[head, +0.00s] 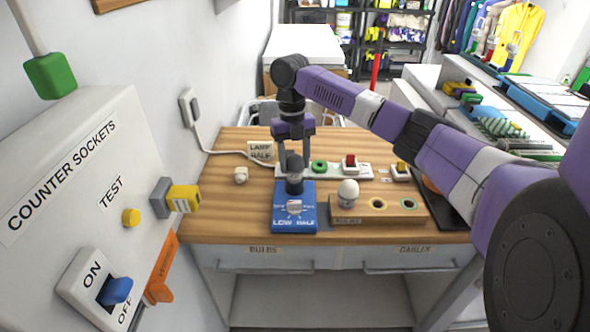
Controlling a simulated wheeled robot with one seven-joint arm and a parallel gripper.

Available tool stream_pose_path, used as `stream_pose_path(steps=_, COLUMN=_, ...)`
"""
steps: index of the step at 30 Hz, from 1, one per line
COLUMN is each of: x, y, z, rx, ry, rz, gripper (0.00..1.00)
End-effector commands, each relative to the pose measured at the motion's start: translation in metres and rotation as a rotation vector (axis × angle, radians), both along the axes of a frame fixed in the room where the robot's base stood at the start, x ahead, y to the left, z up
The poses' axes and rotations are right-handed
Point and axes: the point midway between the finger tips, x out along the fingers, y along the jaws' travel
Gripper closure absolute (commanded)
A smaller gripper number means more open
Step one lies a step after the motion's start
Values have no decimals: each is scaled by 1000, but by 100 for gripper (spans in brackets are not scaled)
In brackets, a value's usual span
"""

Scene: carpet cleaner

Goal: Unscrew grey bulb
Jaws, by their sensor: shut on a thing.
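The grey bulb (294,178) is dark and stands upright at the back of a blue base (280,223), which has a white dial (294,207) and lettering on its front. My gripper (294,157) points straight down over the bulb and is shut on its upper part. The bulb's lower end meets the base. The exact finger contact is small and partly hidden.
A white bulb (348,190) sits in a wooden holder (400,209) to the right, beside two empty-looking holes. A power strip (335,170) with green and red items lies behind. A small white object (241,175) stands left. The front-left tabletop is clear.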

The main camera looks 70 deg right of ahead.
Motion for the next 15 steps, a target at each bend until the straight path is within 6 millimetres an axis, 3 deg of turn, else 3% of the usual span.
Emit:
stream_pose_path(steps=6, x=0, y=0, z=-1, rx=1, ry=1, rz=167, gripper=60)
stream_pose_path(steps=15, x=0, y=0, z=0, rx=0, ry=1, rz=194, gripper=60)
